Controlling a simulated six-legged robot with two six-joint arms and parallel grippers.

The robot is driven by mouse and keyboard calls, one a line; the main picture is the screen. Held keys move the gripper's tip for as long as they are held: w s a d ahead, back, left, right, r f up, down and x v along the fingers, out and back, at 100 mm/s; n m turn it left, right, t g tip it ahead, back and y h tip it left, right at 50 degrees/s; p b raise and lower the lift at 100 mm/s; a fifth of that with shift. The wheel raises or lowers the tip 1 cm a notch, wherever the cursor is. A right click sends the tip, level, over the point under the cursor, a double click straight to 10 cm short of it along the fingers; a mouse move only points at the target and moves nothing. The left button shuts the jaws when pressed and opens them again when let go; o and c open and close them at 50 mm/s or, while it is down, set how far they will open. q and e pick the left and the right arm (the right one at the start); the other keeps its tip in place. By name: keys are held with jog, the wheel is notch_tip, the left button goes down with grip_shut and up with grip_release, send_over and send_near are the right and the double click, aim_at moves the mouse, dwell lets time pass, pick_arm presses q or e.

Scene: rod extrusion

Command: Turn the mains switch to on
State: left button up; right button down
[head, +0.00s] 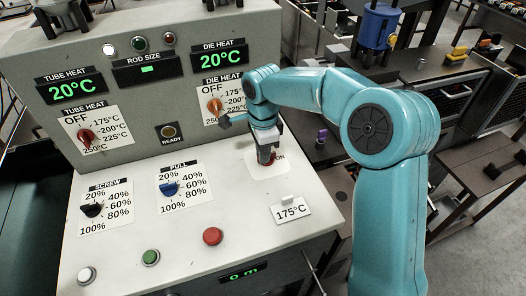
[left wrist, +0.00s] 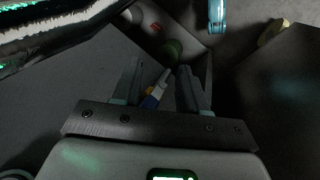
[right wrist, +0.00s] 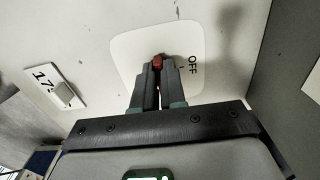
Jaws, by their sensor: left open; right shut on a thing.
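The mains switch is a small red knob (right wrist: 157,62) on a white plate (right wrist: 128,48) in the right wrist view. The plate has an OFF mark to the right of the knob in that view. My right gripper (right wrist: 158,66) is shut on the knob, with its fingers hiding much of it. My left gripper (left wrist: 158,72) is open and shows only in the left wrist view, away from the switch.
A red button (head: 213,236), a green button (head: 150,257), the screw knob (head: 92,210) and the pull knob (head: 169,188) are on the panel. The upright face carries heat dials and two 20°C displays (head: 222,59).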

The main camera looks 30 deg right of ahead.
jog(key=shift+d+r, duration=0.1)
jog(key=c, duration=1.2)
grip_release()
notch_tip(320, 180, up, 16)
jog(key=p, duration=0.2)
jog(key=shift+s, duration=0.15)
